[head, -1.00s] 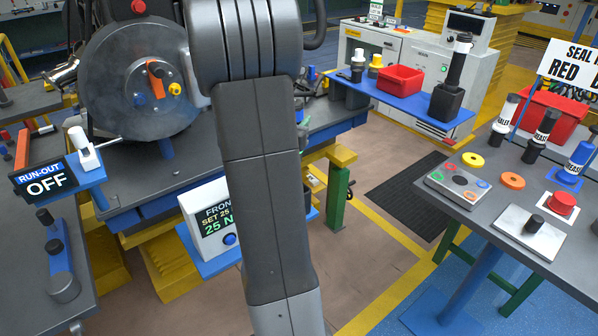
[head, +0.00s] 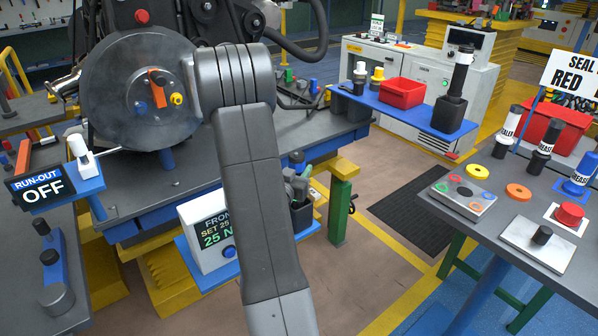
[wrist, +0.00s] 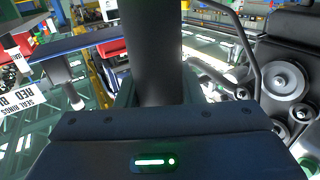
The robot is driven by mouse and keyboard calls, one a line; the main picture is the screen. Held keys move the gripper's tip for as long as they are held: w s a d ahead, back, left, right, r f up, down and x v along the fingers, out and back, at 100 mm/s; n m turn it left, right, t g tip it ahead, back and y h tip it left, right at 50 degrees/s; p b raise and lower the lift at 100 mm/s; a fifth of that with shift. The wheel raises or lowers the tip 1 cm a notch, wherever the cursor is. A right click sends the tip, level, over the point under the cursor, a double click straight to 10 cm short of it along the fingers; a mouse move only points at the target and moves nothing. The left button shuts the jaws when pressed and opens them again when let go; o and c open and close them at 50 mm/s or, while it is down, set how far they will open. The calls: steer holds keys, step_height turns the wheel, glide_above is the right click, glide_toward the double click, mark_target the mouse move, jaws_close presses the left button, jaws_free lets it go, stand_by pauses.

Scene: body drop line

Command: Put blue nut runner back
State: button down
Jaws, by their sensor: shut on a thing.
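My gripper (head: 297,184) shows just right of my arm in the head view, partly hidden by it. It is shut on the blue nut runner (head: 296,158), whose blue-and-dark top shows above the jaws. In the wrist view the tool is a thick dark cylinder (wrist: 155,50) between the jaws (wrist: 157,95). A dark open-topped holder (head: 301,216) stands right below the gripper, on the blue shelf beside the torque sign (head: 207,238). Whether the tool's lower end is inside the holder I cannot tell.
The workbench (head: 175,190) with the large grey disc (head: 120,85) is behind and left of my arm. A green post (head: 339,212) stands right of the holder. A blue shelf (head: 385,98) with a red bin (head: 401,92) is farther back.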

steer(key=c, duration=1.4)
jaws_free()
steer(key=shift+f, duration=0.1)
steer(key=o, duration=0.4)
steer(key=shift+o, duration=0.2)
steer(key=shift+s+r, duration=0.2)
steer(key=v, duration=1.1)
steer(key=shift+s+a+b, duration=0.2)
steer(key=shift+s+b, duration=0.15)
steer(key=shift+b, duration=0.05)
